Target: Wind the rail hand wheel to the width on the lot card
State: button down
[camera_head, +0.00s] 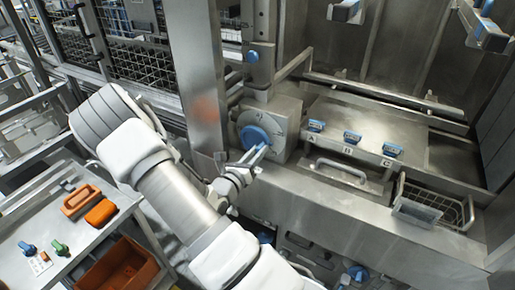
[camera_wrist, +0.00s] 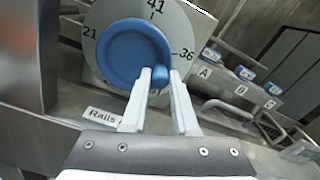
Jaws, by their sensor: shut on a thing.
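The blue rail hand wheel (camera_head: 256,138) sits on a round grey dial plate (camera_head: 243,119) on the machine front. In the wrist view the wheel (camera_wrist: 133,55) fills the upper left, and the dial shows the numbers 21, 41 and 36, with another number hidden behind the fingers. A "Rails" label (camera_wrist: 103,115) is below the dial. My gripper (camera_head: 262,150) is at the wheel's lower edge. In the wrist view its fingers (camera_wrist: 160,75) are shut on the wheel's small blue knob (camera_wrist: 160,73) at the lower right of the rim. The lot card is not identifiable.
Blue-topped blocks (camera_head: 352,137) stand by labels A, B and C right of the wheel, above a bar handle (camera_head: 341,170). A wire basket (camera_head: 432,204) is at the right. A steel post (camera_head: 197,80) rises close left of the wheel. A trolley (camera_head: 40,215) with orange items is at the left.

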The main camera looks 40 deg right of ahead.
jog(key=shift+w+r+n+p, duration=0.15)
jog(key=shift+r+n+p, duration=0.5)
jog(key=shift+n+p, duration=0.6)
jog(key=c, duration=0.7)
grip_release()
jog(key=shift+f, duration=0.1)
jog(key=shift+s+a, duration=0.2)
jog(key=shift+a, duration=0.35)
jog(key=b+v, duration=0.1)
jog(key=v, duration=1.5)
jog(key=shift+s+a+b, duration=0.1)
jog(key=shift+a+b, duration=0.05)
jog(key=shift+b, duration=0.25)
